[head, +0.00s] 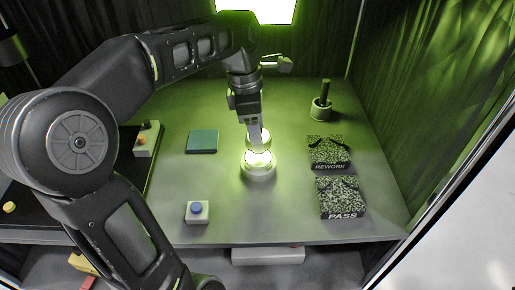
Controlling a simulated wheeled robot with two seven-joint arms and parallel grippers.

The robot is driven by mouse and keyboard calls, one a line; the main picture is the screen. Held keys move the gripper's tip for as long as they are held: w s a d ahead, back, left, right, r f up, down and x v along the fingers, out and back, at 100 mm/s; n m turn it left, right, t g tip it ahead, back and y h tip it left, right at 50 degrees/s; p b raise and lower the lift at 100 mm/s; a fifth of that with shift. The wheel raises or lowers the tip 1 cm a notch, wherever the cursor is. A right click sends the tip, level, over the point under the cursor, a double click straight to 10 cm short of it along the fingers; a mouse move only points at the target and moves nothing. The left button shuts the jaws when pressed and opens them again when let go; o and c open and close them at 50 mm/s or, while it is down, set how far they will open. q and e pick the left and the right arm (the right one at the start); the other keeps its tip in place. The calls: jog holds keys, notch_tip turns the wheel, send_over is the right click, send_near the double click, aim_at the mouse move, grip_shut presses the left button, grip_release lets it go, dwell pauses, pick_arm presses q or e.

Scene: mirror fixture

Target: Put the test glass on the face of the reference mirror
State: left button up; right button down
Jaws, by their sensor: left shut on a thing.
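My left gripper (256,127) reaches down from above at the middle of the table and is shut on the test glass (258,139), a small pale round disc that glows green-yellow. The reference mirror (258,168) is a brightly lit round piece on a round metal base directly below the glass. The glass is right above or on the mirror's face; I cannot tell whether they touch. The fingertips are small and partly lost in the glare. My right gripper is not in view.
Two speckled trays marked REWORK (329,150) and PASS (341,195) lie on the right. A cup with a dark handle (321,107) stands behind them. A teal pad (202,141) and a blue-button box (197,212) are on the left. The grey table (290,215) is clear in front.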

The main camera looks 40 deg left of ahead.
pick_arm(q)
jog(key=shift+f, duration=0.2)
jog(key=shift+f, duration=1.85)
jog(key=shift+f, duration=0.15)
jog(key=o, duration=1.6)
jog(key=shift+c, duration=0.2)
